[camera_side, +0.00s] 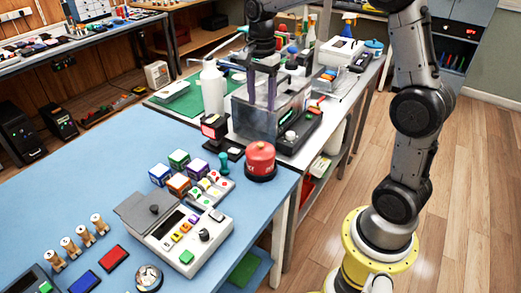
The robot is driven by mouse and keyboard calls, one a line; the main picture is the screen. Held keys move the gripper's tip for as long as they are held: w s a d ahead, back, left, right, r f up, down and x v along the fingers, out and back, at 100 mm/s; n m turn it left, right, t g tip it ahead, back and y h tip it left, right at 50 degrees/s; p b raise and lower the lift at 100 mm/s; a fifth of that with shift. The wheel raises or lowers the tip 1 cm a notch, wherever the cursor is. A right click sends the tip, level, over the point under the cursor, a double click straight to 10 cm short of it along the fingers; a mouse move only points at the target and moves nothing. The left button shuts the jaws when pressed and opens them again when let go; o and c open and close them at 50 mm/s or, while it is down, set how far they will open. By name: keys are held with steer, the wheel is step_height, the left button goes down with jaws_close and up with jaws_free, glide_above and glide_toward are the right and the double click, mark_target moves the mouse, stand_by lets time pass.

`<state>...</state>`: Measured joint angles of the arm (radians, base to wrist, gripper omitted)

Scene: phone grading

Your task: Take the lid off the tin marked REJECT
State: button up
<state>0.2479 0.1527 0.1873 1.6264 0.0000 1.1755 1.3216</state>
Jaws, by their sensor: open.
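My gripper (262,104) hangs pointing down over a clear-walled box (242,122) near the middle of the picture. Its two purple-grey fingers are apart, and nothing shows between them. I cannot tell whether the fingertips are inside the box or behind its wall. No marking REJECT can be read, so I cannot tell which thing is that tin or see its lid. A red round canister (260,158) with a small knob on top stands on a dark base at the blue table's right corner, nearer the camera than my gripper.
Several coloured cubes (160,175) and a white device with buttons (178,234) stand on the blue table (105,170). A white bottle (212,90) and a small red-screened device (214,127) stand left of the clear box. The blue table's left middle is clear.

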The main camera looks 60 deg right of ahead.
glide_above(260, 144)
steer(key=f, duration=0.8)
steer(key=shift+s+d+f, duration=0.1)
steer(key=shift+d+f, duration=0.05)
steer(key=shift+d, duration=0.1)
steer(key=shift+a+f, duration=0.15)
steer(key=shift+f, duration=2.5)
jaws_close()
